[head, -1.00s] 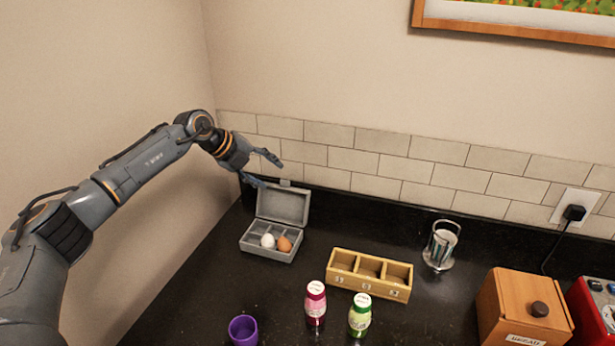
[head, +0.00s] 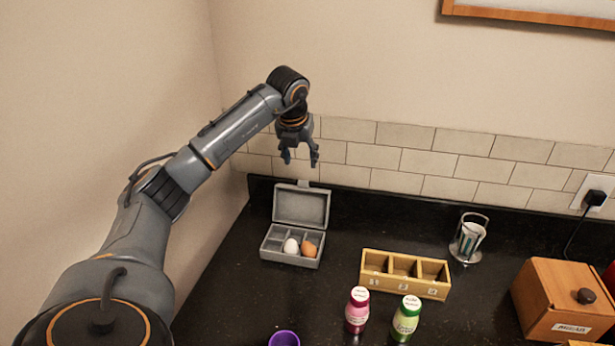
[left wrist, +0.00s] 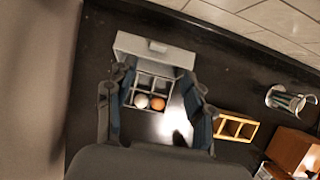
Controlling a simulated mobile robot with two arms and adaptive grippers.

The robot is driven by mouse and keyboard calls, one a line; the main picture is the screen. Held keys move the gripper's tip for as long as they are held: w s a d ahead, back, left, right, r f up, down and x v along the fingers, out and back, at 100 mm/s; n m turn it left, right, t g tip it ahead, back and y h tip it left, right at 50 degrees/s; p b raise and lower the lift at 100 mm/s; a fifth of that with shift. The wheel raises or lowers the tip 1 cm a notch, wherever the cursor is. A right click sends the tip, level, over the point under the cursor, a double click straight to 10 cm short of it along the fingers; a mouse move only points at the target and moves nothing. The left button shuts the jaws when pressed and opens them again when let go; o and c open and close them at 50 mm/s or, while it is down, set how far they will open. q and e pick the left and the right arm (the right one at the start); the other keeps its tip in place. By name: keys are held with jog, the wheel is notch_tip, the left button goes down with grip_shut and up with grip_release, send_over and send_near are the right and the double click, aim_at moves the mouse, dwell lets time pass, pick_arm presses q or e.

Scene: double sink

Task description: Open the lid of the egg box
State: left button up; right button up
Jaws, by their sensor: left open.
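The grey egg box (head: 271,251) stands on the black counter near the left wall. Its lid (head: 301,207) is raised and tilts back toward the rear wall. A white egg (head: 291,246) and a brown egg (head: 309,249) sit in its front compartments. My left gripper (head: 300,163) is open and empty, above the box and apart from it, fingers pointing down. In the left wrist view the open lid (left wrist: 150,50) and both eggs show between and beyond the fingers (left wrist: 160,118). My right gripper is in neither view.
A wooden divided box (head: 405,288), a pink-labelled bottle (head: 357,312), a green bottle (head: 406,320) and a purple cup (head: 284,338) stand to the right and front. A metal holder (head: 468,240) and a wooden bread box (head: 565,300) are farther right. The counter around the egg box is clear.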

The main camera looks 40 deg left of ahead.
aim_at(303, 181)
pick_arm(q)
jog(key=p+x, duration=0.2)
jog(key=x, duration=0.7)
jog(key=shift+a+f, duration=0.2)
jog(key=shift+f, duration=0.15)
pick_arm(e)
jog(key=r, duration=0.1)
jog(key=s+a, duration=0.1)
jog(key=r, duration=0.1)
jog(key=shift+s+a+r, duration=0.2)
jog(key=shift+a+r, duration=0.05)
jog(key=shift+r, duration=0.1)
pick_arm(q)
jog(key=shift+c, duration=0.4)
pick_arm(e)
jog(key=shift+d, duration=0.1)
pick_arm(q)
grip_shut()
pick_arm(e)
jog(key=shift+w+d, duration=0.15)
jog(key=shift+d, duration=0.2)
